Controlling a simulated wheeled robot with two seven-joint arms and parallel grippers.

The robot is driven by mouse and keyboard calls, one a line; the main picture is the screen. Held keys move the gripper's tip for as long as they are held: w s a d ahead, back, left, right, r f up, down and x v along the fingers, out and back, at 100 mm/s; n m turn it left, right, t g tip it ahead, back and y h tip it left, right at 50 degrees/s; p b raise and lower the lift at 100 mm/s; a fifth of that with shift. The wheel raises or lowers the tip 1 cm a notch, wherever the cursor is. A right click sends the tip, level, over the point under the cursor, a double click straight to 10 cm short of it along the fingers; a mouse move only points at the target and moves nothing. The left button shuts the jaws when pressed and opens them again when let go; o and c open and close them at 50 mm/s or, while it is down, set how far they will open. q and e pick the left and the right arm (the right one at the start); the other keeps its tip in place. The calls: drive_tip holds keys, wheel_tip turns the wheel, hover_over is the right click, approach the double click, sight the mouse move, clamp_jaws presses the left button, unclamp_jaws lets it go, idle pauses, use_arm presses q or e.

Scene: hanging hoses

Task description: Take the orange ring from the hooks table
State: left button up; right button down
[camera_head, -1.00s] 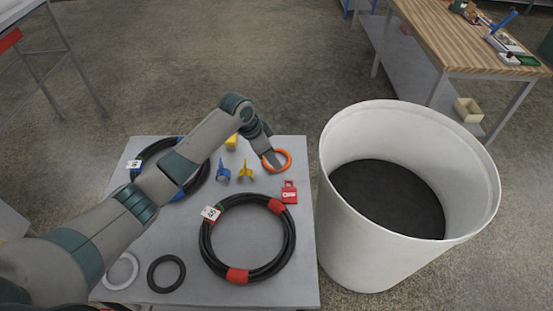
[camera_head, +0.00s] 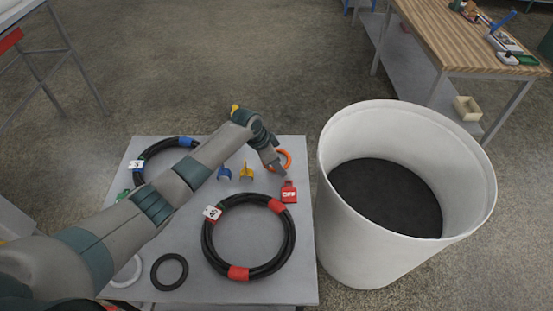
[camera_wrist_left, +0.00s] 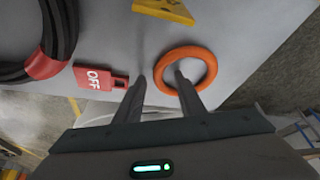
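The orange ring (camera_head: 288,159) lies on the grey hooks table (camera_head: 225,290) near its right edge, partly hidden behind my gripper in the head view. It shows whole-sized in the left wrist view (camera_wrist_left: 208,58), apart from what a finger covers. My left gripper (camera_head: 280,171) is low over the table at the ring. In the left wrist view its two fingers (camera_wrist_left: 160,76) stand apart. The ring's near-left rim shows between them, with one finger over the ring's opening. Contact with the ring cannot be told. My right gripper is not in view.
A red OFF tag (camera_head: 288,192) lies close to the gripper. A black hose coil with red bands (camera_head: 207,245), blue and yellow hooks (camera_head: 246,171) and a dark ring (camera_head: 155,276) are on the table. A large white bin (camera_head: 345,235) stands at right.

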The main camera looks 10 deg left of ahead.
use_arm(q)
drive_tip(key=shift+c, duration=0.6)
clamp_jaws()
drive_tip(key=shift+r+b, duration=0.45)
drive_tip(key=shift+r, duration=0.4)
wheel_tip(320, 180, up, 2)
drive_tip(key=shift+d+r+b, duration=0.15)
drive_tip(key=shift+r+b, duration=0.1)
drive_tip(key=shift+b, duration=0.35)
drive_tip(key=s+d+r+b, duration=0.2)
drive_tip(key=s+d+r, duration=0.5)
drive_tip(key=d, duration=0.2)
drive_tip(key=shift+b, duration=0.4)
